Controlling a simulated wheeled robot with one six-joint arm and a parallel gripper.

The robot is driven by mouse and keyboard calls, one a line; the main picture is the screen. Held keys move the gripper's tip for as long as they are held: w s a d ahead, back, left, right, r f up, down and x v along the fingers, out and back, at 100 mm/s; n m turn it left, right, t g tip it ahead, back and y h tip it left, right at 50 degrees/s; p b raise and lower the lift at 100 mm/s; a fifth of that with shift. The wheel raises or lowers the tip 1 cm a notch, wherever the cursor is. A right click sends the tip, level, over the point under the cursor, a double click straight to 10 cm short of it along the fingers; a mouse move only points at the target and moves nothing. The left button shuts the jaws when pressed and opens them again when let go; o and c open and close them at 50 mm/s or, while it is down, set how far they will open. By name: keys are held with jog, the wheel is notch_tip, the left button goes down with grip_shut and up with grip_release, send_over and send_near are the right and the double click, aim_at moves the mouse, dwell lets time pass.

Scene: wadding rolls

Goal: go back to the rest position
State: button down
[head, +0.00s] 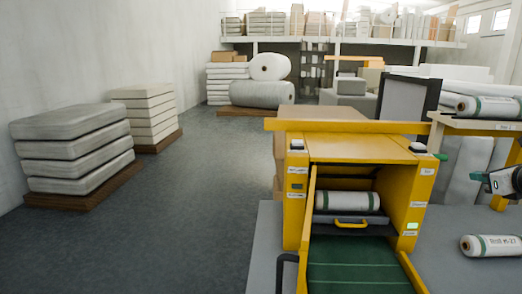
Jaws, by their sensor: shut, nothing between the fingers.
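My gripper (481,177) shows in part at the right edge of the head view, with a dark tip and a pale body. It is shut and empty, above and apart from a white wadding roll (488,245) with green bands that lies on the grey table. The rest of my arm is out of view.
A yellow machine (355,148) stands in the middle, with a white roll (346,201) inside and a green sloping bed (358,265) in front. More rolls (480,106) lie on a stand at right. Stacked pads (75,150) stand on pallets at left. The floor between is clear.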

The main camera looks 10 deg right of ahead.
jog(key=s+a+f+n+g+y, duration=0.1)
jog(key=a+f+n+g+y, duration=0.2)
jog(key=a+n, duration=0.75)
jog(key=s+a+f+n+g+y, duration=0.1)
jog(key=a+n+g+y, duration=0.3)
jog(key=a+n, duration=0.7)
jog(key=s+a+n+g+h, duration=0.2)
jog(key=s+a+n, duration=0.4)
jog(key=a, duration=0.4)
jog(key=s+a+n+g+h, duration=0.2)
jog(key=s+a+n, duration=0.5)
jog(key=a+n, duration=0.2)
jog(key=shift+s+a+r+g, duration=0.15)
jog(key=shift+a+r+g, duration=0.2)
jog(key=shift+a, duration=0.5)
